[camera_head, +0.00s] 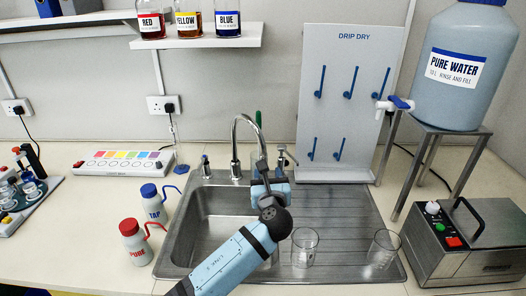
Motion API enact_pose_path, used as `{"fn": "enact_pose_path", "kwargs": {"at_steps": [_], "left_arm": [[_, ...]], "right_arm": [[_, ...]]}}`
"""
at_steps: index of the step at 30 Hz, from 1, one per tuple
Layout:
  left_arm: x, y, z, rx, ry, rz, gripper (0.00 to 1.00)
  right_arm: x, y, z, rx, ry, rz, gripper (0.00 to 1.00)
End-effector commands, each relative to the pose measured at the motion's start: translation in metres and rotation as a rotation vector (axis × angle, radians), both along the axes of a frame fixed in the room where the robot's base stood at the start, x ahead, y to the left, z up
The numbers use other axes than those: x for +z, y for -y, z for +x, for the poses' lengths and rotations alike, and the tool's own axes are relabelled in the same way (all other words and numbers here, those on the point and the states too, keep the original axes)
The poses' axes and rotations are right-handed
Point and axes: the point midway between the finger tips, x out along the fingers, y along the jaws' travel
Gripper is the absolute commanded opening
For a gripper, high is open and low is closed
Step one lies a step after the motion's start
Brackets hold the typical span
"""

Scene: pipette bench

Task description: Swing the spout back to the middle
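The chrome spout (236,137) rises from behind the sink (208,215) and arches over to the right. Its tip comes down beside my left gripper (262,164), at the right side of the basin. The gripper body hides part of the tip and the fingers, so I cannot tell whether they touch or grip the spout. My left arm reaches up from the bottom edge across the basin. My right gripper is out of view.
Tap handles (205,166) flank the spout. Two clear beakers (304,247) stand on the drainboard (335,215). Red-capped PURE (135,243) and blue-capped TAP (153,205) bottles stand left of the sink. The drip-dry board (325,150) rises behind the drainboard.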

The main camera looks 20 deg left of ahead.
Motion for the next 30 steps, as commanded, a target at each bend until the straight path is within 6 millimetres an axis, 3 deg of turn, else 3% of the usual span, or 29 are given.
{"fn": "enact_pose_path", "kwargs": {"at_steps": [16, 22, 30], "left_arm": [[0.001, -0.041, 0.098, 0.002, -0.001, -0.006, 0.47], [0.0, -0.048, 0.114, 0.001, 0.0, -0.008, 0.47], [-0.001, -0.049, 0.116, 0.001, -0.001, -0.008, 0.47]], "right_arm": [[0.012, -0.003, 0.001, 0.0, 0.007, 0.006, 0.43], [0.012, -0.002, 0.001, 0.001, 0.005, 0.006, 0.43], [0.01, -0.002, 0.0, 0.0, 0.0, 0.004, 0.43]]}}
